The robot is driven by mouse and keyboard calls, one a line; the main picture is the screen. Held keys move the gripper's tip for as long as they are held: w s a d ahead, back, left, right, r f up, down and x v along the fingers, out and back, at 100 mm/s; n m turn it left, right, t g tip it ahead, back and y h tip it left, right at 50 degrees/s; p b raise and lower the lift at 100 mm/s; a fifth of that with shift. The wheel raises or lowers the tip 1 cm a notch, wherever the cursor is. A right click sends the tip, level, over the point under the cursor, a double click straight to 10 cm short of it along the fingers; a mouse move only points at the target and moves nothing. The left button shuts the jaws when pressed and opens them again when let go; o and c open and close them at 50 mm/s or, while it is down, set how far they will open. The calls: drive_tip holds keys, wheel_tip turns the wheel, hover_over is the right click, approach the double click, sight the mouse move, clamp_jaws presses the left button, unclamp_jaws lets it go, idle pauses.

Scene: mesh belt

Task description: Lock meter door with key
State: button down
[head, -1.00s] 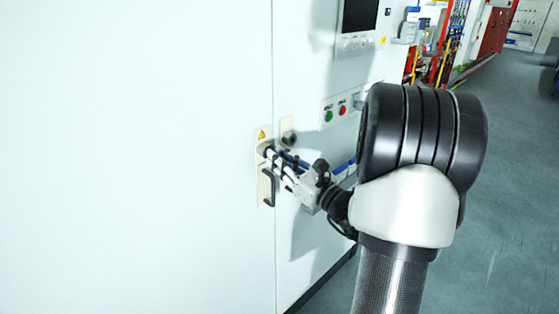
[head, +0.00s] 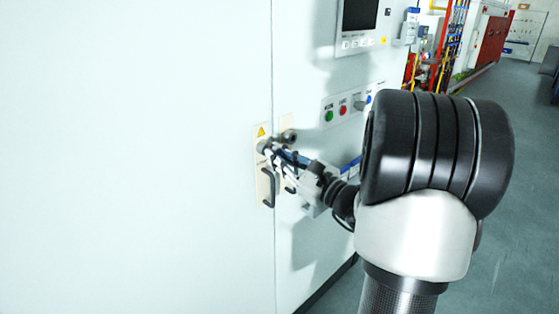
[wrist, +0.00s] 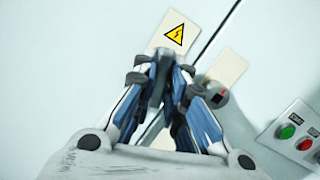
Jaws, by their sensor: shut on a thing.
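The meter door (head: 140,160) is a large pale panel that looks closed against the cabinet, with a thin vertical seam at its right edge. A cream lock plate (head: 262,132) with a yellow warning triangle and a black handle (head: 268,188) sits by that seam. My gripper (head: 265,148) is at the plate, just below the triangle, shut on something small. In the wrist view my gripper (wrist: 172,68) has its fingertips together at the lower edge of the plate (wrist: 160,42). The key is hidden between the fingers, so I cannot tell its angle or depth.
A second plate (wrist: 228,68) with a dark knob (wrist: 216,95) is right of the seam, close to my fingers. A button panel (head: 343,108) with green and red buttons and a screen (head: 360,14) are further right. Open floor (head: 520,200) lies at right.

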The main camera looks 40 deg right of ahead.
drive_tip(key=shift+n+b, duration=1.4)
drive_tip(key=shift+b, duration=0.15)
drive_tip(key=shift+n+y, duration=0.3)
drive_tip(key=shift+n, duration=0.3)
